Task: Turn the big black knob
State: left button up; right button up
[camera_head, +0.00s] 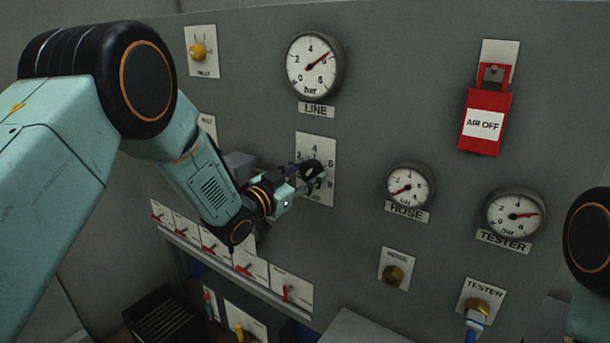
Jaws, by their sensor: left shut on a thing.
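The big black knob (313,170) sits on a white plate (317,147) marked with numbers, in the middle of the grey panel, below the gauge labelled LINE. My left gripper (312,176) reaches it from the left and is shut on the knob, with its fingers around the knob's sides. The fingers hide part of the knob and the lower part of its plate, so its pointing direction cannot be told. My right gripper is out of view; only a dark joint of my right arm shows at the right edge.
The LINE gauge (314,66) is above the knob. The HOSE gauge (410,187) and TESTER gauge (514,213) are to the right. A red AIR OFF tag (485,122) hangs at upper right. Several red-levered switches (244,270) line the lower left. A brass fitting (393,275) protrudes below HOSE.

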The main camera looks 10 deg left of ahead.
pick_arm(q)
jog(key=n, duration=0.6)
jog(key=shift+w+a+r+n+t, duration=0.1)
jog(key=shift+w+r+n+t, duration=0.05)
jog(key=shift+r+n+t, duration=0.25)
jog(key=n+p, duration=0.1)
jog(key=n, duration=0.5)
jog(key=shift+f+n+y, duration=0.1)
jog(key=shift+n+y, duration=0.2)
jog(key=shift+y, duration=0.1)
jog(key=o, duration=1.2)
jog(key=shift+w+f, duration=0.1)
jog(key=shift+f, duration=0.2)
jog(key=shift+c, duration=0.2)
jog(key=v, duration=1.2)
